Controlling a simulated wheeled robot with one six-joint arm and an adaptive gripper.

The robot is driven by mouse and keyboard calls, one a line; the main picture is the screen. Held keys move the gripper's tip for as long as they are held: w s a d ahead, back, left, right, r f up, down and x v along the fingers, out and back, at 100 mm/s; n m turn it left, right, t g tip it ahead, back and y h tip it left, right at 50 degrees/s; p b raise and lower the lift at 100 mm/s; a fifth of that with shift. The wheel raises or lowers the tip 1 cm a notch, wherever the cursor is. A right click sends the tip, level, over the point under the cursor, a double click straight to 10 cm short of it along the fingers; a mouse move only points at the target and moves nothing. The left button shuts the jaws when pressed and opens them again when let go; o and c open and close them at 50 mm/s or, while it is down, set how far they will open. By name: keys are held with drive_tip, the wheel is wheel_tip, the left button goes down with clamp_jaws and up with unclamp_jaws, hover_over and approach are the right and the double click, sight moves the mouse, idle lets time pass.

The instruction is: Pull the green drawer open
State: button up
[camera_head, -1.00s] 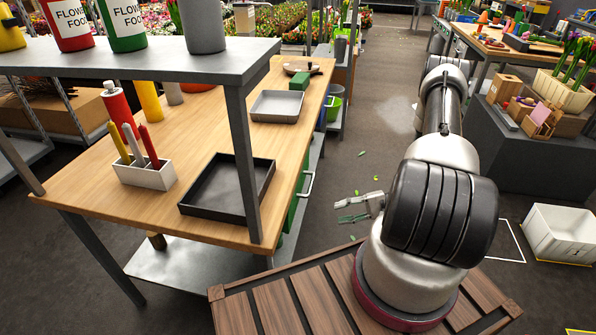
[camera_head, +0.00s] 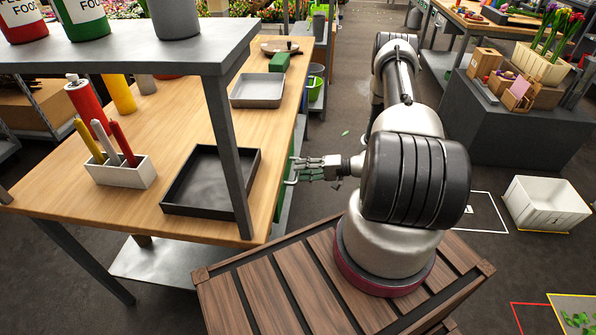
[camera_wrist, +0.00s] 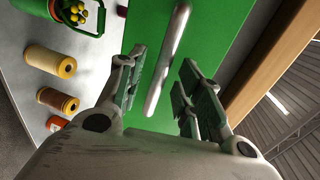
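The green drawer front (camera_wrist: 215,30) fills the upper middle of the wrist view, with a grey bar handle (camera_wrist: 168,60) across it. In the head view the handle (camera_head: 291,178) shows at the table's right side; most of the drawer front is hidden by the tabletop edge. My gripper (camera_wrist: 160,85) is open, one finger on each side of the handle, with a gap visible on both sides. In the head view my gripper (camera_head: 300,168) reaches left to the handle. The drawer looks shut.
The wooden tabletop (camera_head: 180,125) carries a black tray (camera_head: 210,185), a grey tray (camera_head: 257,92) and a white holder (camera_head: 120,172). A grey shelf post (camera_head: 228,150) rises near the front corner. In the wrist view, spools (camera_wrist: 50,62) and a green bucket (camera_wrist: 75,15) sit on a lower shelf.

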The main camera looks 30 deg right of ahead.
drive_tip(key=shift+x, duration=1)
clamp_jaws()
drive_tip(key=f+v, duration=0.2)
drive_tip(key=v, duration=1)
drive_tip(key=d+f+v, duration=0.1)
drive_tip(key=f+v, duration=0.2)
drive_tip(key=v, duration=1)
drive_tip(key=shift+s, duration=0.35)
unclamp_jaws()
